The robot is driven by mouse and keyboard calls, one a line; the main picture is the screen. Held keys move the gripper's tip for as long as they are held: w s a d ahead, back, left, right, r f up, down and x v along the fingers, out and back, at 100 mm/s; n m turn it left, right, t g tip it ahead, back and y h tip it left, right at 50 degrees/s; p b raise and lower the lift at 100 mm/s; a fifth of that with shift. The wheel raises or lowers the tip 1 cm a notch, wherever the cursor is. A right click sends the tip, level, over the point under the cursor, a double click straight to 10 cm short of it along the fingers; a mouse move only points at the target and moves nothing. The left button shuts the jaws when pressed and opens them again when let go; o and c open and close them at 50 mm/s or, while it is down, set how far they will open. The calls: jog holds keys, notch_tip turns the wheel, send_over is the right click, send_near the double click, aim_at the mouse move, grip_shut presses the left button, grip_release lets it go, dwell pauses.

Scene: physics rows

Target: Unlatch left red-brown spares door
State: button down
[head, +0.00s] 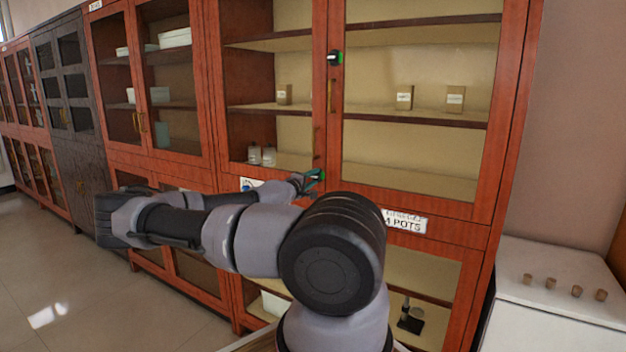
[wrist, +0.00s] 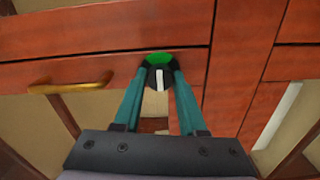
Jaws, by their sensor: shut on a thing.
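The red-brown cabinet (head: 223,110) has a left glass door (head: 268,92) and a right glass door (head: 422,105), both looking closed. My gripper (head: 318,174) is at the low inner corner of the left door, near the seam between the doors. In the wrist view its teal fingers (wrist: 160,75) are shut on a round black latch knob (wrist: 158,77) with a green patch above and a white bar on its face. The knob is mostly hidden by the gripper in the head view. A brass handle (wrist: 70,84) lies to the left of the knob in the wrist view.
A second black and green latch (head: 335,57) sits higher at the door seam. A partly hidden "POTS" label (head: 405,221) is below the right door. A white counter (head: 560,290) with several small brown pieces stands at the right. Open floor lies at the lower left.

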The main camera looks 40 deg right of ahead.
dwell(0.4)
jog(key=shift+c, duration=2.3)
grip_release()
jog(key=v, duration=1)
jog(key=shift+s+a, duration=0.15)
jog(key=shift+a, duration=0.2)
jog(key=shift+f, duration=0.1)
